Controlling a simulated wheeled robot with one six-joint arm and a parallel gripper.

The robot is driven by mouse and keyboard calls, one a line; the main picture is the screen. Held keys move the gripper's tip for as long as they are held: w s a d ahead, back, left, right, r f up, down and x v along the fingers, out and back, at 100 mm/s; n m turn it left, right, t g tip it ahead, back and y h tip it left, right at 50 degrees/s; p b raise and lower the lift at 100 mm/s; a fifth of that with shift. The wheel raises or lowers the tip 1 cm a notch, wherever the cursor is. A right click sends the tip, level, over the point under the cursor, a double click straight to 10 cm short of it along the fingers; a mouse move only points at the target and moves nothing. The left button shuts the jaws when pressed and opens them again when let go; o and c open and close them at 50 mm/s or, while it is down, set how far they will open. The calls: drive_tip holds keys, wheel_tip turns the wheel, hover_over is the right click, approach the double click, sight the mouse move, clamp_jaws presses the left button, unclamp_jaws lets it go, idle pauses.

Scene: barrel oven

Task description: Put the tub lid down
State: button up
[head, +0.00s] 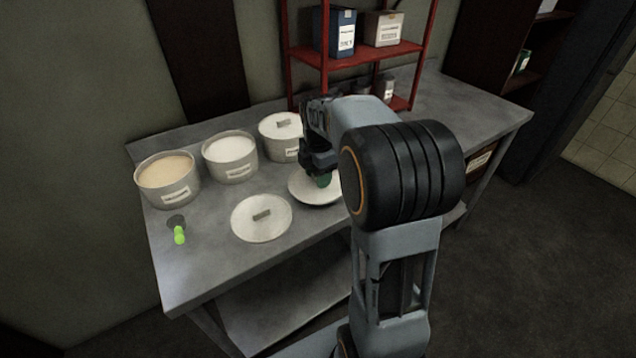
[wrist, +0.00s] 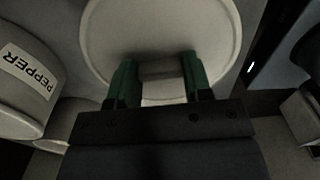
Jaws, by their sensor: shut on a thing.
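My gripper (head: 322,180) is shut on the handle of a round white tub lid (head: 303,190), at the right of the row of tubs. In the wrist view the green fingertips (wrist: 160,78) stand either side of the handle, and the lid (wrist: 160,25) lies flat beyond it. My arm hides the lid's right part in the head view. I cannot tell whether the lid touches the steel table (head: 215,270) or is just above it. A second lid (head: 275,228) lies flat on the table to the left.
An open tub of tan contents (head: 170,193), an open tub of white contents (head: 232,172) and a lidded tub (head: 284,152) stand along the back. A green-handled scoop (head: 179,234) lies at left. A tub labelled PEPPER (wrist: 25,90) is close in the wrist view. A red shelf (head: 365,55) stands behind.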

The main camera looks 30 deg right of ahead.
drive_tip(key=shift+f, duration=1.55)
drive_tip(key=shift+f+b, duration=0.15)
drive_tip(key=shift+b, duration=0.15)
drive_tip(key=o, duration=0.9)
wheel_tip(320, 180, up, 12)
drive_tip(key=shift+f+p, duration=0.15)
drive_tip(key=shift+p, duration=0.9)
drive_tip(key=shift+s+a+r, duration=0.1)
drive_tip(key=shift+a+r, duration=0.05)
drive_tip(key=shift+r, duration=0.05)
drive_tip(key=s+a+f+m+t, duration=0.1)
drive_tip(key=s+a+f+m, duration=0.2)
drive_tip(key=s+m, duration=0.4)
drive_tip(key=s+a+f+m+t, duration=0.2)
drive_tip(key=s+a+f+m, duration=0.2)
drive_tip(key=m, duration=0.8)
drive_tip(key=s+a, duration=0.2)
drive_tip(key=s, duration=0.2)
drive_tip(key=shift+s+f, duration=0.25)
drive_tip(key=shift+s, duration=0.05)
